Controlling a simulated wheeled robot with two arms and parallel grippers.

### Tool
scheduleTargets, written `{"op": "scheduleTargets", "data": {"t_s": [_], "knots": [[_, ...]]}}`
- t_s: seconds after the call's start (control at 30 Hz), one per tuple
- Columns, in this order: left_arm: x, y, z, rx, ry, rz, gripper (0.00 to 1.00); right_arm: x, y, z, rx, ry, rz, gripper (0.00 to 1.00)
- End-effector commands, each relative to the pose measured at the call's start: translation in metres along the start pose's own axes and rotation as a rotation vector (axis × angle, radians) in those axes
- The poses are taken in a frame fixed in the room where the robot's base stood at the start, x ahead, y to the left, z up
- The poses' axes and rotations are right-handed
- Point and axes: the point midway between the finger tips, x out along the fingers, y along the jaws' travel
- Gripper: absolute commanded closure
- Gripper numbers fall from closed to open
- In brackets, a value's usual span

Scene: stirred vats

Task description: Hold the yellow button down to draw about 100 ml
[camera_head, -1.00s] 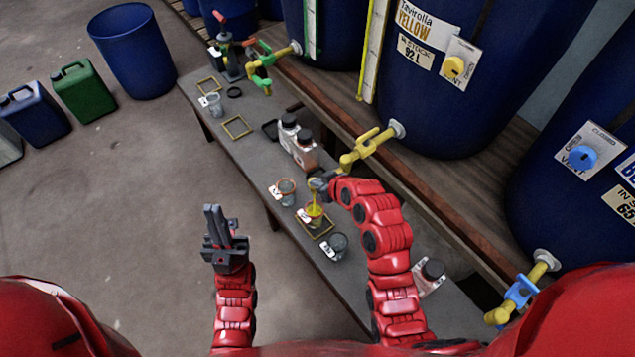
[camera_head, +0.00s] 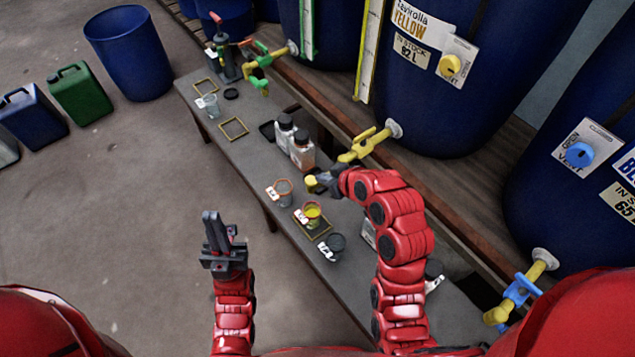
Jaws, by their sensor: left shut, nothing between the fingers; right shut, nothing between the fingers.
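A small yellow cylinder (camera_head: 311,183), perhaps the yellow button, sits over the bench beside my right gripper (camera_head: 324,182). I cannot tell whether they touch. My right gripper is shut with nothing in it, just below the yellow tap (camera_head: 365,146) of the vat labelled yellow (camera_head: 430,105). A cup with yellow liquid (camera_head: 312,212) stands in a yellow square frame (camera_head: 323,231) on the bench. No stream shows above it, and its level cannot be read. My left gripper (camera_head: 213,228) is shut and empty, left of the bench above the floor.
A blue tap (camera_head: 520,290) juts out at right.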

Motion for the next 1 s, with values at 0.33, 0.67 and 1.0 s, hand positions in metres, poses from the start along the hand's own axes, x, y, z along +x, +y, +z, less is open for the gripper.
{"op": "scheduleTargets", "data": {"t_s": [0.33,0.67,1.0], "knots": [[0.014,-0.001,-0.003,0.0,0.0,0.0,1.0,-0.042,0.0,-0.004,0.001,0.005,0.002,1.0],[0.013,-0.001,-0.002,0.0,0.0,0.0,1.0,-0.043,0.0,-0.004,-0.001,0.009,0.002,1.0],[0.013,-0.001,-0.002,0.0,0.0,0.0,1.0,-0.043,0.0,-0.004,-0.001,0.01,0.002,1.0]]}}
